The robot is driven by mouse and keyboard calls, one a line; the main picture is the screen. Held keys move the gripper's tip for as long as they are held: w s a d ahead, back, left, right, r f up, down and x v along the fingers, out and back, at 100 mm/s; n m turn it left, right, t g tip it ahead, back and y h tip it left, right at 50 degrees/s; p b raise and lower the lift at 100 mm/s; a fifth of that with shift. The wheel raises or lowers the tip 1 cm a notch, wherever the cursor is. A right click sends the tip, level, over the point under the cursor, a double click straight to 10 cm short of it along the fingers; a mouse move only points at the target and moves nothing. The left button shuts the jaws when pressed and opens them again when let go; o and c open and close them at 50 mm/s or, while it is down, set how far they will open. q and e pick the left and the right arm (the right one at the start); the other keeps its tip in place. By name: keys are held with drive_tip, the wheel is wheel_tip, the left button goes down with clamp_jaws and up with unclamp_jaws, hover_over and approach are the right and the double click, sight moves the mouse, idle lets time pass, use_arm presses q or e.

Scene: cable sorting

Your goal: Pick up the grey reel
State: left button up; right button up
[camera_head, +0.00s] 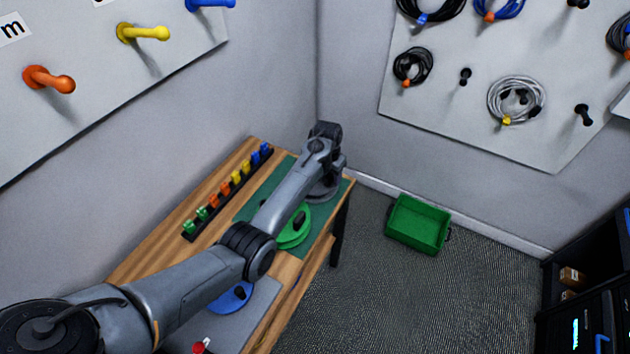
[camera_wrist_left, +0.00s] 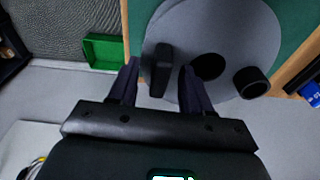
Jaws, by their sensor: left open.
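The grey reel (camera_head: 324,192) lies flat on the green mat (camera_head: 283,171) at the far end of the wooden table, partly hidden by my left arm. In the left wrist view it is a large grey disc (camera_wrist_left: 228,35) with a dark centre hole, an upright black block (camera_wrist_left: 158,72) and a round black knob (camera_wrist_left: 251,82). My left gripper (camera_head: 326,153) is over the reel. My right gripper is not in view.
A green reel (camera_head: 294,236) and a blue reel (camera_head: 232,298) lie nearer on the table under my arm. A black rack (camera_head: 226,193) of coloured clips runs along the left. A green crate (camera_head: 418,225) stands on the floor to the right. Cables hang on the wall boards.

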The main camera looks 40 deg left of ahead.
use_arm(q)
drive_tip(key=shift+w+f, duration=0.1)
drive_tip(key=shift+f, duration=0.1)
drive_tip(key=shift+c, duration=0.3)
clamp_jaws()
drive_tip(key=shift+r, duration=0.2)
